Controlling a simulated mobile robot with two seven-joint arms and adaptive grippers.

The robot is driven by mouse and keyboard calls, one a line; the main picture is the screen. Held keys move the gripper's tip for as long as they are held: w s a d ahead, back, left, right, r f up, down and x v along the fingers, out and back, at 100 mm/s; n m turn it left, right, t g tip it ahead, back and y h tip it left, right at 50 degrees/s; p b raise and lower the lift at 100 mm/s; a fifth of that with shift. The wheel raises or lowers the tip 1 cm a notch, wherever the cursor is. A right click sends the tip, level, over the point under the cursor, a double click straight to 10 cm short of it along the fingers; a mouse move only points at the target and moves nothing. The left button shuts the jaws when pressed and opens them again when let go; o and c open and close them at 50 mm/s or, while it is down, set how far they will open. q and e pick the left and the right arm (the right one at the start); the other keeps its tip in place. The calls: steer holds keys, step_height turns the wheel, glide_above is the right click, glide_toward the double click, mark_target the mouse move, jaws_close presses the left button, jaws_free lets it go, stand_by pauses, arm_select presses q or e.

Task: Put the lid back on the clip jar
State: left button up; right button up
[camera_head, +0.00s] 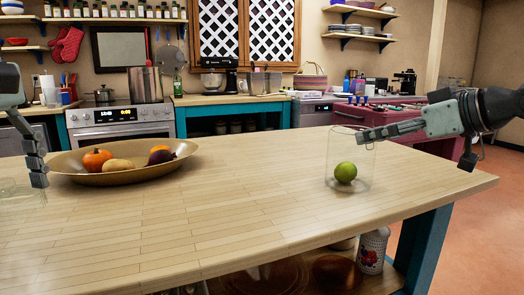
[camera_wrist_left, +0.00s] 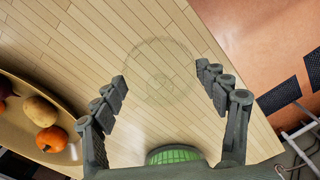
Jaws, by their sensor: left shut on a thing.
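The clear glass jar (camera_head: 338,165) stands upright on the right of the wooden worktop, with a green lime (camera_head: 345,172) showing inside it. My right gripper (camera_head: 366,133) comes in from the right, its fingers at the jar's upper part. Whether they touch the glass or are closed is unclear. My left gripper (camera_head: 38,180) is at the left edge of the head view, low over the worktop. In the left wrist view its fingers (camera_wrist_left: 161,77) are spread around a faint, clear round thing, seemingly the glass lid (camera_wrist_left: 160,70). It also shows faintly in the head view (camera_head: 18,196).
A wide tan bowl (camera_head: 125,180) with a pumpkin, a potato and dark produce stands close beside my left gripper. The worktop's middle (camera_head: 230,195) is clear. Its front edge runs below, with a white canister (camera_head: 372,250) on the shelf underneath.

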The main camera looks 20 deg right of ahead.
mark_target(352, 139)
arm_select(q)
steer(key=shift+r, duration=0.25)
arm_select(e)
steer(key=shift+x, duration=1.05)
arm_select(q)
steer(key=shift+r+p, duration=0.8)
steer(key=shift+p, duration=0.1)
arm_select(e)
steer(key=x, duration=0.3)
steer(key=shift+w+d+f, duration=0.15)
steer(key=shift+w+d, duration=0.05)
steer(key=shift+w, duration=0.25)
arm_select(q)
steer(key=shift+r, duration=0.2)
arm_select(e)
steer(key=shift+w+a+f, duration=0.2)
steer(key=shift+w+f, duration=0.25)
steer(key=shift+w, duration=0.05)
steer(key=c, duration=1.5)
steer(key=shift+r, duration=0.15)
steer(key=shift+c, duration=0.2)
steer(key=shift+r, duration=0.1)
